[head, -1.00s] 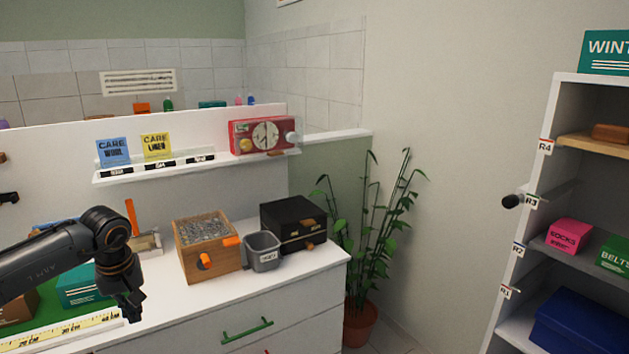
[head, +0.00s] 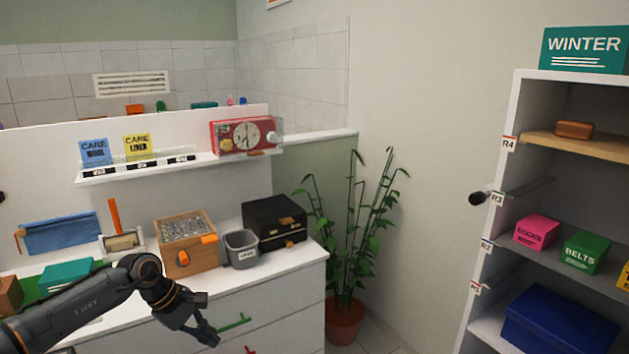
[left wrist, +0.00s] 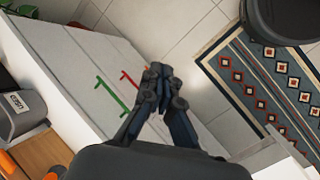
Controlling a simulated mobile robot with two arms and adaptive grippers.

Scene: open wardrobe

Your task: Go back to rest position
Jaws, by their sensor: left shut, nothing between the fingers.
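My left gripper (head: 207,336) reaches in from the lower left in the head view, in front of the white drawer unit (head: 286,294). Its fingers are together and empty. In the left wrist view the left gripper (left wrist: 160,78) points down past the drawer fronts, above the tiled floor. The green drawer handle (head: 236,323) is just right of the gripper in the head view, and I cannot tell whether they touch there. In the left wrist view the green handle (left wrist: 110,94) lies left of the fingers, with a gap between. My right gripper is not in view.
A wooden box (head: 186,256), a grey bin (head: 241,250) and a black box (head: 275,222) stand on the counter. A potted plant (head: 345,318) stands right of the drawers. The open wardrobe (head: 496,200) is at the right. A patterned rug (left wrist: 262,85) lies on the floor.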

